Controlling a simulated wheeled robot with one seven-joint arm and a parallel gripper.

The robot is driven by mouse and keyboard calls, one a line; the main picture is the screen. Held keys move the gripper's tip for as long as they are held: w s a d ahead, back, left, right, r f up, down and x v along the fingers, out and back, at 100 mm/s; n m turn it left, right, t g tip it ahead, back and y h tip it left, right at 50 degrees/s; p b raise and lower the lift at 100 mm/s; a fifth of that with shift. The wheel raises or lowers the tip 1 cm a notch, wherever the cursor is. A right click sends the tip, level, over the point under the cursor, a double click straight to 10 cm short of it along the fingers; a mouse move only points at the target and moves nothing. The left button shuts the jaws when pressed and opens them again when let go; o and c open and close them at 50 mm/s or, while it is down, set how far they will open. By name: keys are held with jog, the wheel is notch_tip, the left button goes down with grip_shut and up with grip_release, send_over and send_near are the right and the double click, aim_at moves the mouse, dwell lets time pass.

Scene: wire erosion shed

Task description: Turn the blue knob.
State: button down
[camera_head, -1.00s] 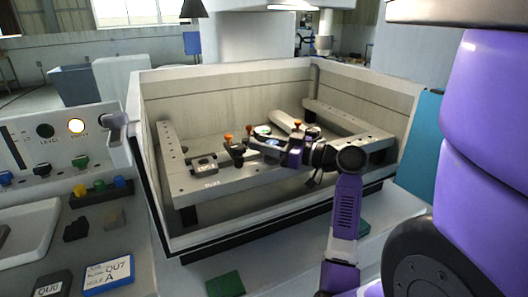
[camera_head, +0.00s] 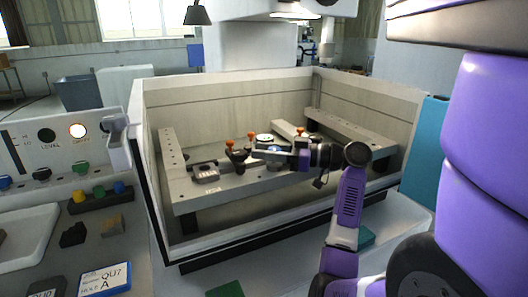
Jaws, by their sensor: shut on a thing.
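My gripper (camera_head: 272,157) reaches from the right into the open tank, over the grey clamping frame. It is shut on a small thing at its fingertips. A small blue patch, which looks like the blue knob (camera_head: 273,149), shows at the jaws; the fingers hide most of it, and its turned angle cannot be read. Another blue knob (camera_head: 5,182) sits at the left edge on the control panel, far from my gripper. A small blue piece (camera_head: 119,187) stands on a black block beside green and yellow ones.
Orange-topped clamps (camera_head: 229,144) stand on the frame just left of my gripper. The tank's pale front wall (camera_head: 250,225) rises below my arm. A labelled card (camera_head: 104,279) and dark blocks lie on the left bench. A green pad (camera_head: 226,290) lies in front.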

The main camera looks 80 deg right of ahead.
jog(key=c, duration=1)
grip_release()
jog(key=shift+o, duration=0.2)
jog(key=shift+s+d, duration=0.1)
jog(key=shift+s, duration=3.8)
